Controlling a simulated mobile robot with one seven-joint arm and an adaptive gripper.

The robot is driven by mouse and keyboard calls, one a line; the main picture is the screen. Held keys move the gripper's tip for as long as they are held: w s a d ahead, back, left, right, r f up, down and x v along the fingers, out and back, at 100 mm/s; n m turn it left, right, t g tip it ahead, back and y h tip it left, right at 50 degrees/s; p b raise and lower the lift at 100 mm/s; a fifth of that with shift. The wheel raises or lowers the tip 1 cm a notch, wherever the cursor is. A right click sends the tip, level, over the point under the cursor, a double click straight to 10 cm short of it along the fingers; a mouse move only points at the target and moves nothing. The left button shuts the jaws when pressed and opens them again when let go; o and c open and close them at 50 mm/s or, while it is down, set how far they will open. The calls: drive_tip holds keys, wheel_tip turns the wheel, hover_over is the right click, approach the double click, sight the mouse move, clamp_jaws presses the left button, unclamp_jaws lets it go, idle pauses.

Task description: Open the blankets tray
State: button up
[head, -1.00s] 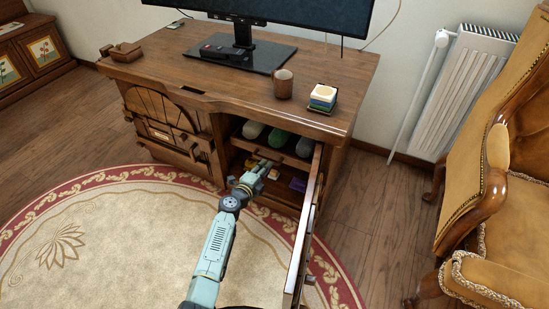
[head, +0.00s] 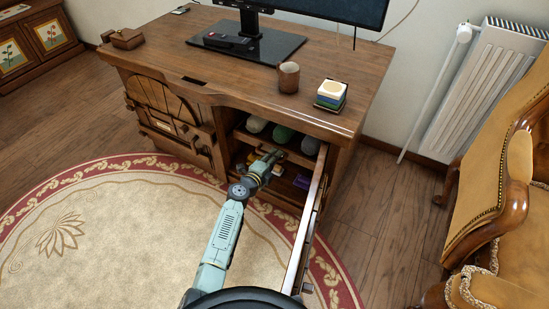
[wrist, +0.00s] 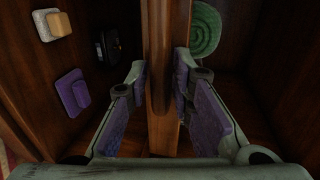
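The blankets tray (head: 292,152) is the upper shelf in the desk's right compartment. Several rolled blankets (head: 283,133), one green, lie on it with their ends facing out. My gripper (head: 272,158) is at the tray's front edge. In the wrist view the tray's wooden front edge (wrist: 160,85) runs between the two fingers of my gripper (wrist: 161,85), one on each side. The purple inner pads show broadly and the fingers look open around the edge; contact is hard to tell. The green blanket also shows in the wrist view (wrist: 205,30).
The compartment's door (head: 305,220) stands open just right of my arm. Below the tray, a purple item (wrist: 72,92), a pale block (wrist: 53,25) and a black item (wrist: 107,45) lie inside. An armchair (head: 490,200) stands at the right. The rug in front is clear.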

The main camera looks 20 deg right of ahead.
clamp_jaws()
idle(0.5)
drive_tip(key=shift+a, duration=0.1)
